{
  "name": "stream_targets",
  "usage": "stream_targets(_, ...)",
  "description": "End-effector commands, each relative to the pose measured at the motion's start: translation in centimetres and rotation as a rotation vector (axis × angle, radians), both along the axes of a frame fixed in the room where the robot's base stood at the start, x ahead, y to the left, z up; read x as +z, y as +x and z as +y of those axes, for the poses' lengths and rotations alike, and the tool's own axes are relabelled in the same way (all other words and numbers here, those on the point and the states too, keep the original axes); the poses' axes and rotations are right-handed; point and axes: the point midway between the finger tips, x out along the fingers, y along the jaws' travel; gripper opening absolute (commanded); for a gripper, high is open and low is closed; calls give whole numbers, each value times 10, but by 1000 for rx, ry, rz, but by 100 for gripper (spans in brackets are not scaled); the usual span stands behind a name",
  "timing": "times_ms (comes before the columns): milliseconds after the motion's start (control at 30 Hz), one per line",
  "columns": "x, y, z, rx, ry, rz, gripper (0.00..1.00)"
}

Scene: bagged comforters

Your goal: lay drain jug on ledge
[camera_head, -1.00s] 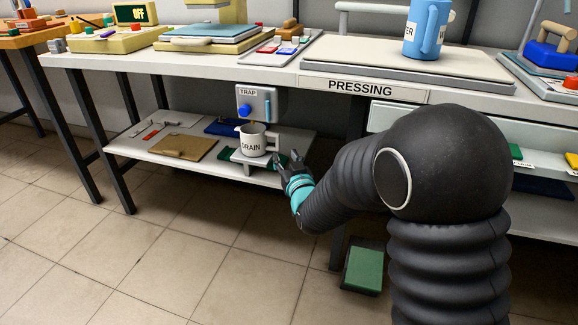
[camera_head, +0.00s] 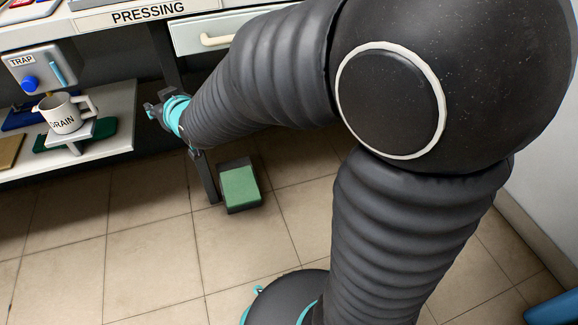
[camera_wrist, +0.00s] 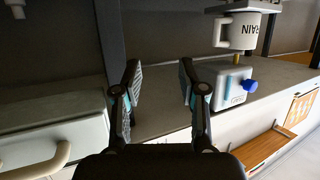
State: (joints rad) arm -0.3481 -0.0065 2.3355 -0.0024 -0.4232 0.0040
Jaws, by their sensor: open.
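The white drain jug (camera_head: 60,118), lettered DRAIN, stands upright on a small raised white ledge (camera_head: 78,140) over the lower shelf, its handle to the right. It appears upside down at the upper right of the wrist view (camera_wrist: 236,35). The TRAP box (camera_head: 42,68), with a blue knob, is just above and behind the jug; a yellowish spout or stream shows between them. My gripper (camera_head: 150,108) is to the right of the jug, apart from it. In the wrist view its two fingers (camera_wrist: 159,68) are spread with nothing between them.
The PRESSING bench (camera_head: 190,12) overhangs the shelf (camera_head: 118,125). A dark bench leg (camera_head: 203,180) stands close to my gripper. A white drawer (camera_head: 205,35) is above my arm. A green-topped block (camera_head: 240,187) lies on the floor. The tiled floor in front is mostly clear.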

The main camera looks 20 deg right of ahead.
Motion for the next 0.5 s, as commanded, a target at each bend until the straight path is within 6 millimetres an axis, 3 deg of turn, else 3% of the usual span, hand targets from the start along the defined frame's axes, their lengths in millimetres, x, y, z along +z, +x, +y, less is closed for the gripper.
stream_targets(33, 8, -12, -21, -29, -13, 39, 42)
stream_targets(200, 14, -62, -79, -113, -63, 208, 42)
stream_targets(367, 15, -123, -126, -184, -96, 370, 42)
stream_targets(500, 12, -185, -159, -249, -115, 512, 42)
